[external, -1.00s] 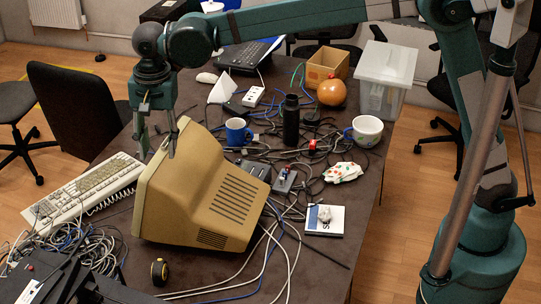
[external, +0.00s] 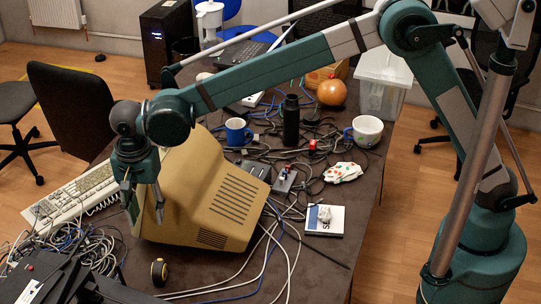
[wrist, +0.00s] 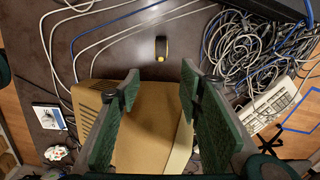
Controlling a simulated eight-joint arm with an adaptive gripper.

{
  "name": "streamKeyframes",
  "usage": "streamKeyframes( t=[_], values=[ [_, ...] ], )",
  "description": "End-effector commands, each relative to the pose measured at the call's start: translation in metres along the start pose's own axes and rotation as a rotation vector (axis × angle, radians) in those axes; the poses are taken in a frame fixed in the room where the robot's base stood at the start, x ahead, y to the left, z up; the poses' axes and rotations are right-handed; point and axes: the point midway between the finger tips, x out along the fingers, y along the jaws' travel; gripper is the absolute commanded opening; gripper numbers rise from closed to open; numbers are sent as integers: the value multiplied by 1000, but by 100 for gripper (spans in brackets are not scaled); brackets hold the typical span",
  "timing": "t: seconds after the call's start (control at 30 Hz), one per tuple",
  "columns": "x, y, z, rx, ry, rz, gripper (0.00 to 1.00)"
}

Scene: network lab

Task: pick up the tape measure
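The tape measure (external: 158,271) is a small black and yellow object standing on the dark table near its front edge, in front of the beige monitor. In the wrist view the tape measure (wrist: 161,47) lies beyond the fingertips, roughly centred between them. My gripper (external: 143,205) is open and empty, pointing down beside the monitor's left side, higher than the tape measure and farther back. In the wrist view my gripper (wrist: 159,85) shows two green fingers spread wide, over the monitor.
The beige monitor (external: 205,195) is a large obstacle close to my gripper. A keyboard (external: 85,200) and tangled cables (external: 85,250) lie to the left, with dark equipment (external: 45,280) at the front left. Pale cables (external: 260,265) run right of the tape measure. Bare table surrounds it closely.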

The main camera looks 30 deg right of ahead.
Motion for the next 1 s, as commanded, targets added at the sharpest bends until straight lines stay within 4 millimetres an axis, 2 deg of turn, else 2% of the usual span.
streamKeyframes(
  t=[0.03,0.2,0.3,0.4,0.53,1.0],
  values=[
    [22,0,0,0,0,0,37],
    [89,0,0,0,0,0,37],
    [117,1,0,0,0,0,37],
    [135,1,0,0,0,0,37],
    [146,1,0,0,0,0,37],
    [153,1,0,0,0,0,37]
  ],
)
